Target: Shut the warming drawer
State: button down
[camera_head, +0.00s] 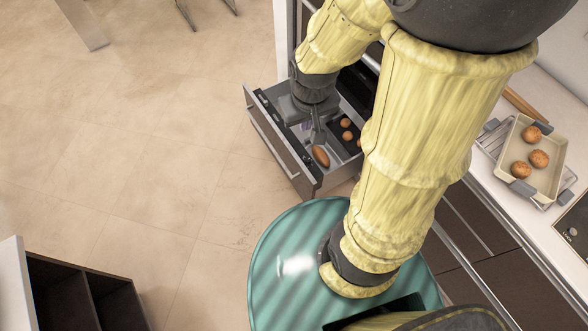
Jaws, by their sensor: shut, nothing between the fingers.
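The warming drawer (271,148) stands pulled out, low in the oven stack, with a dark front and a pale handle bar. A brown oblong roll (320,156) lies in it near its near side. Several round buns (346,122) sit on a dark tray further in. My gripper (317,139) points down over the drawer's inside, behind its front panel and close to the roll. Its fingers are together with nothing seen between them. I cannot tell whether the fingertips touch anything. My arm hides part of the drawer's inner end and the ovens.
A counter at the right holds a baking dish (509,166) of buns on a wire rack. A dark open shelf unit (80,296) stands at the lower left. The tiled floor (150,140) left of the drawer is clear.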

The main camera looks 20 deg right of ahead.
jog(key=w+a+f+n+h+b, duration=0.2)
jog(key=f+n+b, duration=0.4)
jog(key=f+b, duration=0.5)
jog(key=w+a+f+n+h+b, duration=0.1)
jog(key=w+f+n+h+b, duration=0.3)
jog(key=f+b, duration=0.7)
jog(key=w+a+f+n+h+b, duration=0.2)
jog(key=w+f+n+b, duration=0.4)
jog(key=f, duration=2.8)
jog(key=n+h+b, duration=0.1)
jog(key=n+b, duration=0.3)
jog(key=b, duration=0.1)
jog(key=shift+w+a+f+b, duration=0.15)
jog(key=shift+a+b, duration=0.15)
jog(key=shift+b, duration=0.05)
jog(key=b, duration=0.3)
send_near(307, 178)
notch_tip(307, 178, down, 3)
jog(key=d, duration=0.3)
jog(key=shift+w+d+f, duration=0.15)
jog(key=shift+d+f, duration=0.1)
jog(key=shift+f, duration=0.1)
jog(key=shift+w+d+r+b, duration=0.1)
jog(key=shift+d+b, duration=0.2)
jog(key=shift+d, duration=0.1)
